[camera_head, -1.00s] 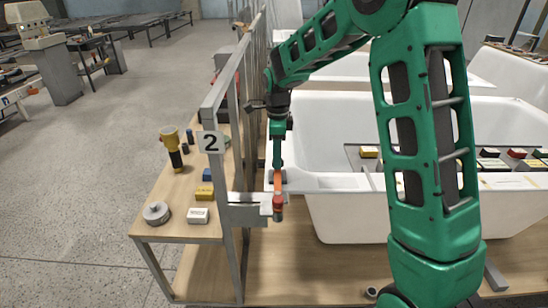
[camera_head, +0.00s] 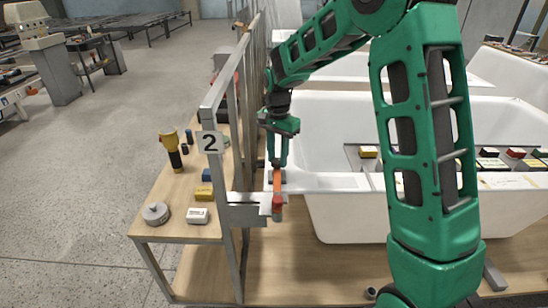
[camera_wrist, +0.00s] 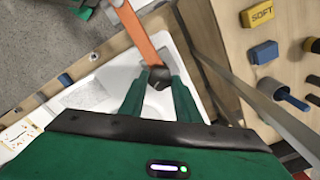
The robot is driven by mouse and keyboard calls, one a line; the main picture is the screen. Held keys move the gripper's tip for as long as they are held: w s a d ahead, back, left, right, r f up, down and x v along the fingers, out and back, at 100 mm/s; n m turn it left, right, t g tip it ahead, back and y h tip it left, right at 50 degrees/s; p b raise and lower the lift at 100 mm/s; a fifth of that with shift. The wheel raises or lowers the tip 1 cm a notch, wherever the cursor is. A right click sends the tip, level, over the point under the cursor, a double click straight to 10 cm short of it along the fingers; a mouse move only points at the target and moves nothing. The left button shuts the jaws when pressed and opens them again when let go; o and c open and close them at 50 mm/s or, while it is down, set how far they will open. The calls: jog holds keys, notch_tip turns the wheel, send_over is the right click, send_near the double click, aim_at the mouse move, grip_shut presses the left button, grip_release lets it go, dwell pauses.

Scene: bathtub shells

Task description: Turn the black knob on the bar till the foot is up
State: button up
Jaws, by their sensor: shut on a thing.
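The black knob (camera_wrist: 159,77) sits at the near end of the orange bar (camera_wrist: 140,33) in the wrist view. My gripper (camera_wrist: 160,80) is shut on the knob, with one green finger on each side of it. In the head view the orange bar (camera_head: 277,183) runs beside the tub rim at the grey frame, with a red part (camera_head: 278,203) at its near end. My gripper (camera_head: 278,163) points down at the bar's far end, and its fingers hide the knob there. I cannot make out the foot or its height in either view.
A white bathtub (camera_head: 335,215) stands right of the bar. A grey metal frame (camera_head: 213,105) with a "2" plate (camera_head: 210,142) rises at left.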

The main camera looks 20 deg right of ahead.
jog(key=n, duration=0.4)
jog(key=shift+w+a+r+n, duration=0.1)
jog(key=shift+w+r+n, duration=0.05)
jog(key=shift+w+n, duration=0.15)
jog(key=n, duration=0.4)
jog(key=shift+n, duration=0.3)
jog(key=n, duration=0.4)
jog(key=shift+n, duration=0.3)
jog(key=n, duration=0.4)
jog(key=shift+s, duration=0.1)
jog(key=n, duration=0.8)
jog(key=shift+n, duration=0.3)
jog(key=n, duration=0.5)
jog(key=shift+d, duration=0.2)
jog(key=shift+a+n, duration=0.1)
jog(key=shift+n, duration=1.4)
jog(key=shift+a, duration=0.1)
